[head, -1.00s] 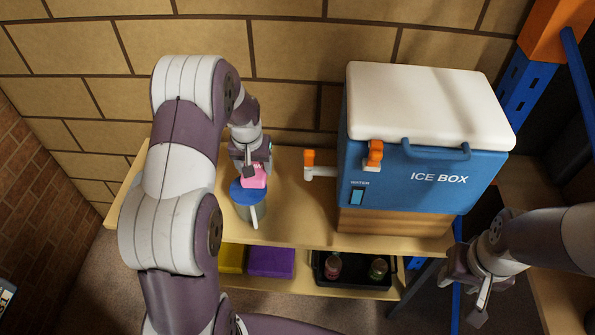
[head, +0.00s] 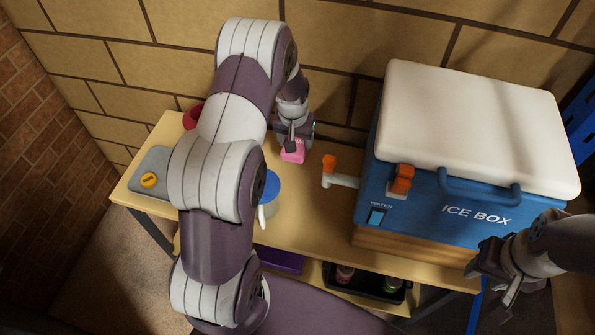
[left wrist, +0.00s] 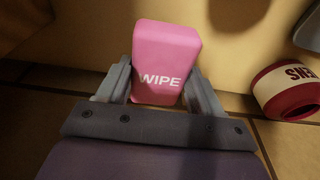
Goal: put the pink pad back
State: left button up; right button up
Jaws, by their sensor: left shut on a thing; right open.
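The pink pad (head: 292,151), marked WIPE, is held between the fingers of my left gripper (head: 293,143). It also shows in the left wrist view (left wrist: 165,62), with a finger on each side. In the head view it is over the back part of the wooden shelf top (head: 318,215), left of the ice box; I cannot tell whether it touches the surface. My right gripper (head: 490,275) is open and empty, in front of the ice box at the right.
A blue-lidded jug (head: 268,187) stands on the shelf top, partly behind my left arm. The ice box (head: 455,190) with its orange-handled tap (head: 340,175) stands right. A grey board with a yellow disc (head: 148,180) and a red container (head: 192,116) are left. A black tray (head: 362,284) sits below.

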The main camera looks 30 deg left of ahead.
pick_arm(q)
jog(key=f, duration=0.5)
jog(key=f+p, duration=0.1)
jog(key=f, duration=0.5)
jog(key=shift+w, duration=0.2)
jog(key=shift+c, duration=1)
jog(key=o, duration=1.3)
jog(key=shift+w, duration=0.1)
jog(key=r, duration=0.4)
jog(key=s+r, duration=0.1)
jog(key=r, duration=0.7)
jog(key=shift+s+d, duration=0.25)
jog(key=shift+s, duration=0.15)
jog(key=shift+f, duration=0.1)
